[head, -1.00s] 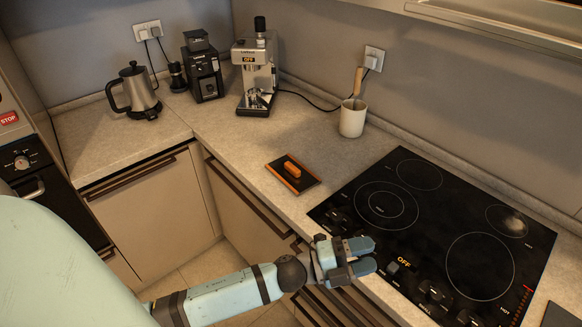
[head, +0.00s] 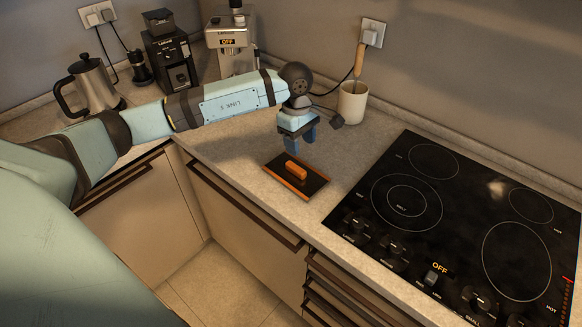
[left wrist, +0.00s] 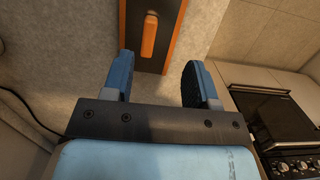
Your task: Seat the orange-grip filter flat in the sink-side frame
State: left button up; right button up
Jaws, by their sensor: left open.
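The orange-grip filter (head: 311,188) is a dark, flat, rectangular plate with orange edging, lying on the counter left of the cooktop. Its orange grip (head: 295,169) stands up from the middle. My left gripper (head: 300,143) points down above the far side of the filter, apart from it, with nothing between its fingers. In the left wrist view the filter (left wrist: 171,30) and its orange grip (left wrist: 149,36) lie beyond the open fingertips (left wrist: 158,75). I cannot pick out a sink or a sink-side frame in these views. My right gripper is not in view.
A black cooktop (head: 457,215) lies to the right. A cream mug (head: 352,102) with a wooden-handled tool stands behind the filter. A kettle (head: 91,88), a grinder (head: 170,60) and a coffee machine (head: 230,50) stand at the back left. The counter's front edge is close to the filter.

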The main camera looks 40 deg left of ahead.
pick_arm(q)
jog(key=w+a+r+y, duration=0.1)
jog(key=a, duration=0.2)
jog(key=p, duration=0.1)
send_over(295, 166)
jog(key=f, duration=0.7)
jog(key=shift+s+a+f, duration=0.25)
jog(key=shift+s+f, duration=0.1)
jog(key=f, duration=0.1)
jog(key=f+p, duration=0.1)
jog(key=f, duration=0.2)
jog(key=shift+w+d+f+p, duration=0.25)
jog(key=shift+w+f+p, duration=0.05)
jog(key=shift+p, duration=0.05)
jog(key=shift+f, duration=0.5)
grip_shut()
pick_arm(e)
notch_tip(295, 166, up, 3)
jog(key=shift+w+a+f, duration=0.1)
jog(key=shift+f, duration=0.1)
